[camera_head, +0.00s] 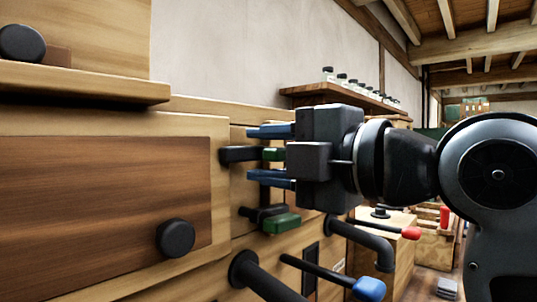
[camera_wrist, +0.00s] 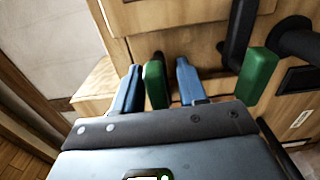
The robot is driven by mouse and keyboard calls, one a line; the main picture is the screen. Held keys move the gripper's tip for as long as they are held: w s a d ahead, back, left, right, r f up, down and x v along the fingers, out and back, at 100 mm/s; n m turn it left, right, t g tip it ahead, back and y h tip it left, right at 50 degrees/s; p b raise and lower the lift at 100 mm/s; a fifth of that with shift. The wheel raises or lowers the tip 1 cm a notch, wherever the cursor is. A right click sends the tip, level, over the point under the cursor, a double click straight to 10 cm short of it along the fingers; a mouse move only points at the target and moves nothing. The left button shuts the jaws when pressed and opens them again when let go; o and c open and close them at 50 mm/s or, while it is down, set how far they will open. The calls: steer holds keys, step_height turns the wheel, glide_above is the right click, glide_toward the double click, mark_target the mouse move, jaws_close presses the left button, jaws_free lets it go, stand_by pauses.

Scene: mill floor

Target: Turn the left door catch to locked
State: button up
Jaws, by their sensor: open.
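My gripper (camera_head: 252,154) is open, with its two blue fingers pointing left at the wooden cabinet front. One finger is above and one below a dark catch (camera_head: 237,155) with a green grip (camera_head: 274,154). In the wrist view the same green grip (camera_wrist: 152,84) stands between the fingers (camera_wrist: 158,66), closer to the left one; I cannot tell whether it touches. A second catch (camera_head: 262,211) with a green grip (camera_head: 282,224) sits lower, outside the fingers. In the wrist view its grip (camera_wrist: 258,76) is at the right. I cannot tell which catch is the left one.
A black round knob (camera_head: 175,238) sticks out of the brown panel (camera_head: 100,205). Below my gripper, dark levers end in a red tip (camera_head: 411,233) and a blue tip (camera_head: 369,288), beside thick black handles (camera_head: 362,237). A shelf (camera_head: 335,97) with several jars is behind.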

steer(key=v, duration=0.7)
steer(key=shift+s+d, duration=0.25)
steer(key=shift+d, duration=0.05)
